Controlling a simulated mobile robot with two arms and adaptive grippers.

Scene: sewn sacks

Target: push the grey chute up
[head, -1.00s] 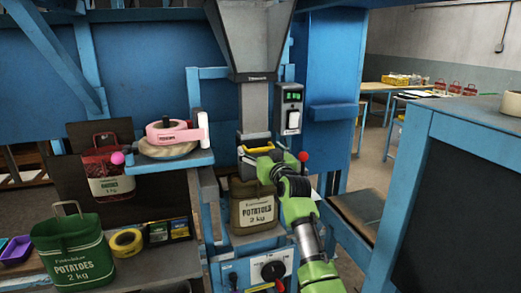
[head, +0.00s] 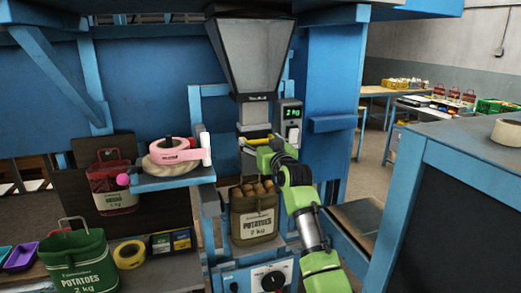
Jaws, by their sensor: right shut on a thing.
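The grey chute (head: 252,114) stands upright under the hopper (head: 251,55). A yellow bar (head: 257,136) crosses its lower end. My right gripper (head: 262,147) is shut on the chute at this yellow bar, its arm reaching in from the lower right; the fingertips are small and partly hidden. Below, apart from the chute, stands an olive potato sack (head: 254,227), open at the top with potatoes (head: 254,188) showing in its mouth. My left gripper is not in view.
A display box (head: 290,115) is close right of the chute. A blue shelf (head: 165,184) with a pink tape dispenser (head: 175,150) is left. A green potato sack (head: 78,262) stands at lower left. A blue-framed bench (head: 425,150) bounds the right.

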